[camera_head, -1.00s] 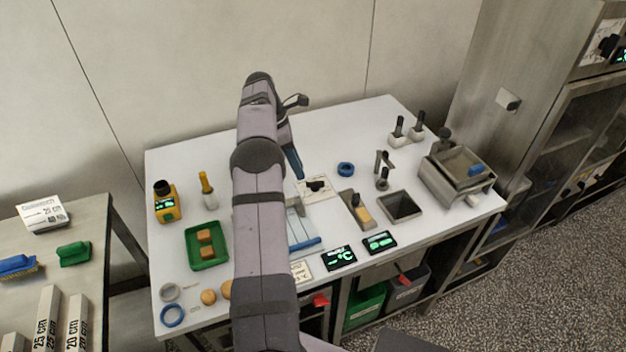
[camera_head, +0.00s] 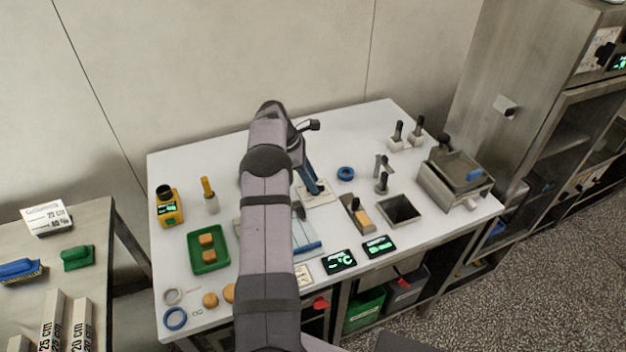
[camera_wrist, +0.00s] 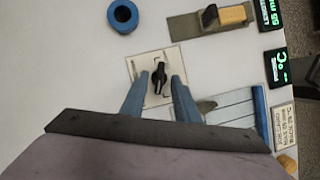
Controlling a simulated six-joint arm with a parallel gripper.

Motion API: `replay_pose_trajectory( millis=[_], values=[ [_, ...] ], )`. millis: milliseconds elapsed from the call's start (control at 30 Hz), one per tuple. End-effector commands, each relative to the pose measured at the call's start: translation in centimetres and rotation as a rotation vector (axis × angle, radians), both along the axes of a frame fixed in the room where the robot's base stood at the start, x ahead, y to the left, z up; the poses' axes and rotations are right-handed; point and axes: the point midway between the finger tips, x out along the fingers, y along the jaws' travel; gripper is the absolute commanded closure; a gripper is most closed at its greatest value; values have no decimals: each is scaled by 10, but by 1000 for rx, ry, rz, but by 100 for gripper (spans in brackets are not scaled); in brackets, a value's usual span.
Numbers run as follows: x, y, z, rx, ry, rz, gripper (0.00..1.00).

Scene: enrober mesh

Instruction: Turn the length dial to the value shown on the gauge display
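The dial is a black knob (camera_wrist: 160,77) on a square white plate with tick marks (camera_wrist: 141,64). In the head view my blue fingers partly cover the plate (camera_head: 326,197). My gripper (camera_wrist: 160,78) is open, with one finger on each side of the knob. I cannot tell whether the fingers touch it. A yellow device (camera_head: 168,207) at the left also has a small green display, too small to read.
A blue ring (camera_head: 346,173) lies right of the dial. A blue-edged slatted piece (camera_head: 308,247) is in front. A green tray (camera_head: 209,250) stands left.

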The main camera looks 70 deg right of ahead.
Motion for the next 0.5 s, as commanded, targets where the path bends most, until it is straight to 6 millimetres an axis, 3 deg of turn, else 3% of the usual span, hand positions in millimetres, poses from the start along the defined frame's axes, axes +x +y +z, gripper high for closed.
replay_pose_trajectory(
  millis=[467,500],
  values=[
    [-5,-2,-12,0,0,-1,72],
    [-5,-2,-11,0,0,-1,81]
  ],
)
